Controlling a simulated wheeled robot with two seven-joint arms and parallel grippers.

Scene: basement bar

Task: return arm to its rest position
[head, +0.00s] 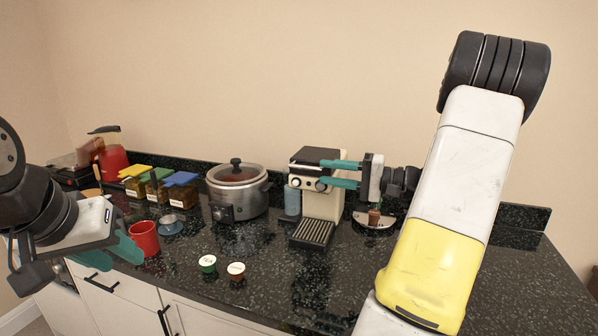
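My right arm (478,170) comes up from the bottom right, bends at a raised dark joint and reaches left over the counter. My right gripper (325,174) points left in front of the coffee machine's upper part (317,158). Its two teal fingers are apart with nothing visible between them. I cannot tell whether they touch the machine. My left gripper (125,262) is low at the left, at the counter's front edge near the red mug (145,238). Its teal fingers look apart and hold nothing visible.
Two small pods (208,263) lie in front. A small brown item stands right of the machine. The right counter is clear.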

